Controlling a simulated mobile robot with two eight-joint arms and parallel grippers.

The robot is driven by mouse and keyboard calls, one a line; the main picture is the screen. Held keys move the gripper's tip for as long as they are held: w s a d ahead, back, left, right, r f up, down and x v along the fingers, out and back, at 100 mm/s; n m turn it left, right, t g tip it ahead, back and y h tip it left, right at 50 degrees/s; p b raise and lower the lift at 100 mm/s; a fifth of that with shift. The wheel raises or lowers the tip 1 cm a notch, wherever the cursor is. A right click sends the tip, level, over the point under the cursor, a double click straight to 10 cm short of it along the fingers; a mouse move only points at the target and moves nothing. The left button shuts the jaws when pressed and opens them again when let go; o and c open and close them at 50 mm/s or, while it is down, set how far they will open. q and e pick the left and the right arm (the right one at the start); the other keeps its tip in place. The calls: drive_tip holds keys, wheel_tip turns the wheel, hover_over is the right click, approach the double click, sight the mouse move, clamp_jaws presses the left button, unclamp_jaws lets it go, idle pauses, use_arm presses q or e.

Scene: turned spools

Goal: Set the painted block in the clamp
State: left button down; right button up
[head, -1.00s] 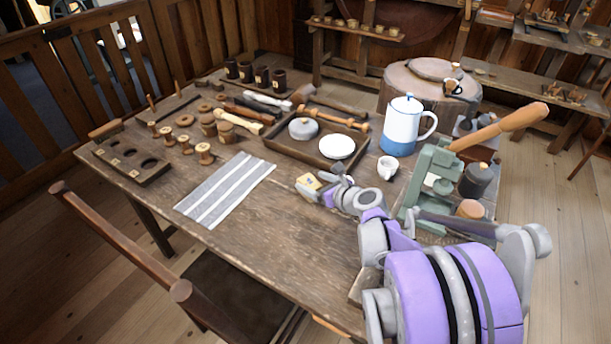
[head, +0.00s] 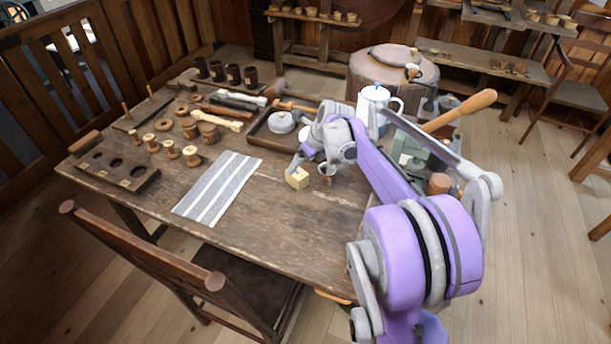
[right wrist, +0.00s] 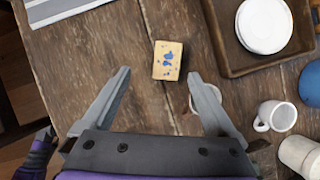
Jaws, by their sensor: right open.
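The painted block (head: 298,178) is a small pale wooden block lying on the worktable. In the right wrist view the block (right wrist: 168,60) shows blue paint marks on its top. My right gripper (head: 311,168) is open and empty just above the block. In the right wrist view its fingertips (right wrist: 159,75) lie on either side of and short of the block, not touching it. The clamp (head: 412,152), green with a long wooden handle, stands at the table's right end, partly hidden behind my right arm. Its jaws are not clearly visible. My left gripper is not in view.
A tray (right wrist: 229,62) with a white round lid (right wrist: 264,24) lies beyond the block to the right. A white mug (right wrist: 275,116) stands right of my gripper. A blue-and-white pitcher (head: 372,104) stands behind my arm. A striped cloth (head: 218,188) lies left; the table front is clear.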

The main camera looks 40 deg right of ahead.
sight(298, 173)
drive_tip(key=shift+g, duration=0.4)
drive_tip(key=x, duration=0.3)
drive_tip(key=d+x, duration=0.1)
drive_tip(key=x, duration=0.2)
drive_tip(key=b+x, duration=0.1)
drive_tip(key=x, duration=0.3)
drive_tip(key=shift+d, duration=0.15)
clamp_jaws()
drive_tip(key=shift+r, duration=0.1)
